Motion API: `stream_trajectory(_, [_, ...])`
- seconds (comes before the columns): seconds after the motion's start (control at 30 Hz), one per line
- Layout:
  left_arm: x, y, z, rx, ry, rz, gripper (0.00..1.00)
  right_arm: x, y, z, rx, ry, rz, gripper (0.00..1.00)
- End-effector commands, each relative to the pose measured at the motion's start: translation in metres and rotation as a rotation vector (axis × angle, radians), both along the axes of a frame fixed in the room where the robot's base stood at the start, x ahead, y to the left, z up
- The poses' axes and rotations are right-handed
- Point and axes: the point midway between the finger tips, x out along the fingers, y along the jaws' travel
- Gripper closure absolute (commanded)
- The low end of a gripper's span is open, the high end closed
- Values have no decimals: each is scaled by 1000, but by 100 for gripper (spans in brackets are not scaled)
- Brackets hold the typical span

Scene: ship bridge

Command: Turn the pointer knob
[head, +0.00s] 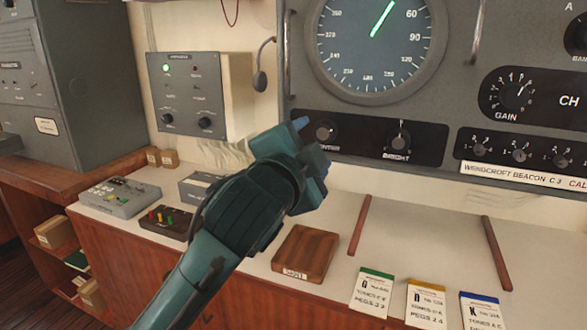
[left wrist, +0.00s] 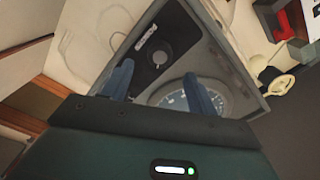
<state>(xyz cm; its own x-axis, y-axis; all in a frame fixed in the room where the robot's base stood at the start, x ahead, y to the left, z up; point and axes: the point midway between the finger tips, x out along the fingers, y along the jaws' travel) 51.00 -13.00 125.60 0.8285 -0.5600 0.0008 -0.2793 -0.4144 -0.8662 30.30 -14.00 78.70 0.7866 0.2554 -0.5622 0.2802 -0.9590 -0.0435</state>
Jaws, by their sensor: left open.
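My left gripper (head: 313,146) is open and empty in front of the grey radar console, at the left end of its black knob strip. A small dark knob (head: 323,131) shows just beyond the fingers, its label partly hidden. To its right is the knob marked BRIGHT (head: 398,139). A GAIN pointer knob (head: 513,95) with a numbered scale sits further up right. I cannot tell which is the task's pointer knob. In the left wrist view, one round knob (left wrist: 160,59) on a black panel shows beyond the open fingers (left wrist: 160,85), apart from them. My right gripper is not in view.
The round screen (head: 376,45) is above the strip. A grey box with a green lamp (head: 188,95) and a hanging handset (head: 260,80) are on the left. The counter holds a wooden block (head: 305,254), several cards (head: 371,291) and small boxes (head: 120,197).

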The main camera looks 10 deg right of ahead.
Motion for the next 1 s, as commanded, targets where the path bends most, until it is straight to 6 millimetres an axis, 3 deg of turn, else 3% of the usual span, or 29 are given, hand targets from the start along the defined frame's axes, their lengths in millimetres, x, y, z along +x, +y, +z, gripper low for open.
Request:
stream_trajectory(0.2, [-38, 26, -2, -1, -1, -2, 41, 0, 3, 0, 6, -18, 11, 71])
stream_trajectory(0.4, [-58, 39, -1, 0, 1, 0, 41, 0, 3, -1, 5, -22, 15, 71])
stream_trajectory(0.83, [-62, 43, -1, -1, 4, 1, 41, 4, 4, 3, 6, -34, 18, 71])
stream_trajectory(0.93, [-57, 47, -12, -26, 39, 5, 41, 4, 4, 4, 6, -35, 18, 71])
stream_trajectory(1.0, [-48, 53, -31, -66, 95, 13, 41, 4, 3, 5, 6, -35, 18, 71])
